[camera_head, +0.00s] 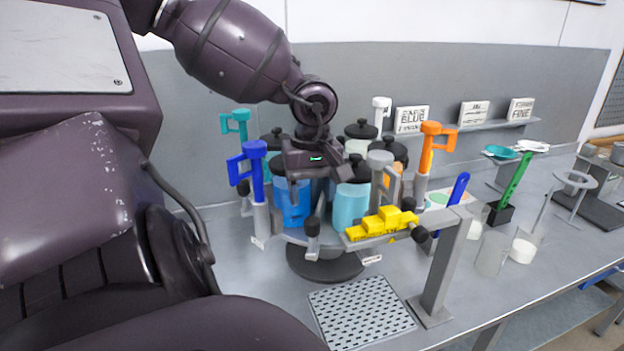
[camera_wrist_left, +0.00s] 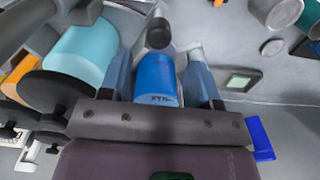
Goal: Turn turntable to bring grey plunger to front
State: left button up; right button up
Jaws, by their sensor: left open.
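The turntable (camera_head: 290,238) stands on a dark round base (camera_head: 325,264) and carries several jars and plungers. The grey plunger (camera_head: 381,163) is at its right front, behind a yellow piece. A blue plunger (camera_head: 255,160) is at the left, a teal one (camera_head: 238,122) at the back left, an orange one (camera_head: 432,140) at the right and a white one (camera_head: 381,106) at the back. A black knob (camera_head: 312,228) sticks out at the front rim.
A grey stand (camera_head: 440,265) with the yellow piece (camera_head: 380,226) is close at the turntable's right front. A perforated plate (camera_head: 360,308) lies in front. Cups (camera_head: 522,250) and a green-handled tool (camera_head: 517,178) are farther right. A labelled shelf (camera_head: 480,123) is behind.

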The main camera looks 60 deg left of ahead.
pick_arm(q)
jog(key=shift+r, duration=1.1)
jog(key=shift+f, duration=0.1)
